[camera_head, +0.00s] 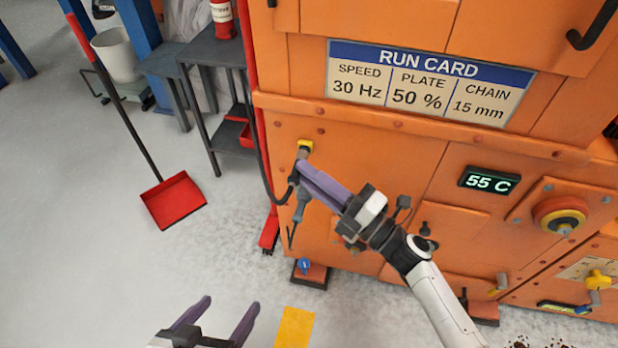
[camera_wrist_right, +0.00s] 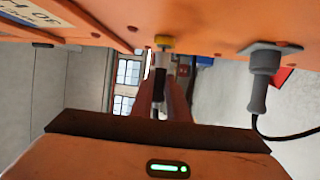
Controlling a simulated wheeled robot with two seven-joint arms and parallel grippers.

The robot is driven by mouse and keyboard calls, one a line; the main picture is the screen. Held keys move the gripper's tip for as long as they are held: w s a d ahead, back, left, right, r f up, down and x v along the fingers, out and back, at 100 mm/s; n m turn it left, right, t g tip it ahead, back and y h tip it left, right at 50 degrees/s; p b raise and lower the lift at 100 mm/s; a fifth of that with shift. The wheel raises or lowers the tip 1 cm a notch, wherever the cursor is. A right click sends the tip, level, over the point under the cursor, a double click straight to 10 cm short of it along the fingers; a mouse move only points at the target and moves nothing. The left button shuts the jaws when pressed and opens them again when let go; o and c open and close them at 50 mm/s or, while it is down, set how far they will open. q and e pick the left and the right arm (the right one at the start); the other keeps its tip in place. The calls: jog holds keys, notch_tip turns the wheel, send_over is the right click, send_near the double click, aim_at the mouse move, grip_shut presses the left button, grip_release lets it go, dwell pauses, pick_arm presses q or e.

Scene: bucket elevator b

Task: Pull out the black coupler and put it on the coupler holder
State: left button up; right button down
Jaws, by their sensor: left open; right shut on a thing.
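My right gripper (camera_head: 302,170) is shut on the black coupler (camera_wrist_right: 160,80), in front of the orange machine's face. The coupler lies between the purple fingers, in line with a yellow fitting (camera_head: 305,146), which also shows in the right wrist view (camera_wrist_right: 163,42). A short grey piece sits between fitting and coupler; I cannot tell whether there is a gap. A black cable (camera_head: 267,180) loops to the coupler. Below the fitting, a grey handle-like piece (camera_wrist_right: 259,93) hangs at a grey bracket (camera_wrist_right: 270,53). I cannot identify the coupler holder for certain. My left gripper (camera_head: 231,304) is open and empty, low over the floor.
The orange machine (camera_head: 380,165) fills the right side, with a run card (camera_head: 430,83), a temperature display (camera_head: 489,181) and a round knob (camera_head: 560,216). A red dustpan (camera_head: 173,200) and a grey side table (camera_head: 215,50) stand left. The floor at lower left is clear.

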jog(key=shift+w+d, duration=0.15)
jog(key=shift+w, duration=0.3)
jog(key=c, duration=1.6)
grip_release()
jog(key=shift+c, duration=0.2)
pick_arm(q)
jog(key=shift+a+f+p, duration=0.1)
jog(key=shift+a+p, duration=0.05)
jog(key=shift+p, duration=0.4)
pick_arm(e)
jog(key=v, duration=1)
jog(key=shift+d, duration=0.15)
jog(key=shift+s, duration=0.15)
